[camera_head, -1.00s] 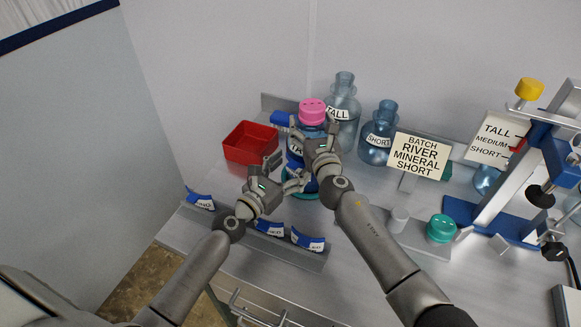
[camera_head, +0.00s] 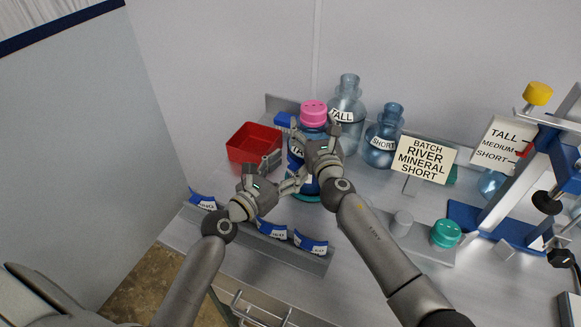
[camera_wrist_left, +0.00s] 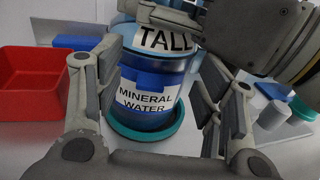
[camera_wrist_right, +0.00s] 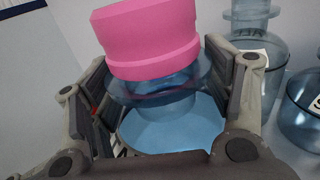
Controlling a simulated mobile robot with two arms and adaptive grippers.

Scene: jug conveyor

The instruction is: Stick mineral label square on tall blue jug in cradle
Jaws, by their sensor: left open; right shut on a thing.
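The tall blue jug (camera_head: 293,160) with a pink cap (camera_head: 313,113) stands upright in a teal ring cradle (camera_wrist_left: 150,134). A TALL label (camera_wrist_left: 165,39) is on its upper front. The white mineral water label (camera_wrist_left: 147,100), with a blue piece at its top, lies level against the jug's front below that; I cannot tell how firmly it sticks. My left gripper (camera_head: 284,173) is open in front of the jug, its fingers either side of the label, apart from it. My right gripper (camera_head: 316,137) is shut on the jug's neck just below the cap, seen in the right wrist view.
A red bin (camera_head: 254,143) is left of the jug. A front rack (camera_head: 265,241) holds blue-backed labels (camera_head: 311,243). A batch sign (camera_head: 422,159), teal cap (camera_head: 446,233) and blue-framed stand (camera_head: 485,222) are to the right.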

